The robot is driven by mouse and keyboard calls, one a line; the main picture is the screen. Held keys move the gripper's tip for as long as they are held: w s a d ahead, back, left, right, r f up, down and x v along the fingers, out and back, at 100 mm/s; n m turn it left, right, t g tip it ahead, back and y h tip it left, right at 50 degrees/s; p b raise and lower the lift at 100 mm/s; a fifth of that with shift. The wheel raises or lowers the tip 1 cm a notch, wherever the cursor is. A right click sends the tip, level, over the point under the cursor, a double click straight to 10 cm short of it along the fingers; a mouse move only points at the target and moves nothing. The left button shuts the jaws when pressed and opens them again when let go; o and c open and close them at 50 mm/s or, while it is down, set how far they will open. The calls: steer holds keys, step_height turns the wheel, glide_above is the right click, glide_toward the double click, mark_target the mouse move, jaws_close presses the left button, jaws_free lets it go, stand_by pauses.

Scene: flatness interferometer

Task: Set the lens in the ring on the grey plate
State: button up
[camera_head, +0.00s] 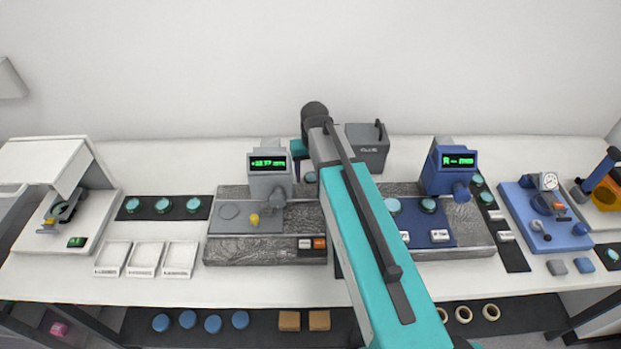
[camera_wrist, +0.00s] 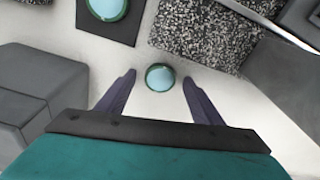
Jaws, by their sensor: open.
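A lens (camera_wrist: 159,77), pale blue with a dark teal rim, lies on the white bench top in the wrist view. My gripper (camera_wrist: 158,80) is open, with one dark finger on each side of the lens and gaps between. The grey plate (camera_head: 265,224) lies on the left granite block, left of my arm. I see no lens on this plate.
A second lens (camera_wrist: 107,8) sits on a dark mat in the wrist view. A grey box (camera_head: 367,150) stands behind my arm. A grey instrument (camera_head: 269,175) rises behind the grey plate. The right granite block bears a blue plate (camera_head: 443,236) with lenses.

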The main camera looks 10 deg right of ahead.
mark_target(312, 177)
steer(key=c, duration=1.3)
steer(key=shift+o, duration=0.2)
steer(key=shift+r, duration=0.1)
step_height(312, 177, up, 10)
steer(key=b, duration=0.3)
steer(key=shift+s, duration=0.1)
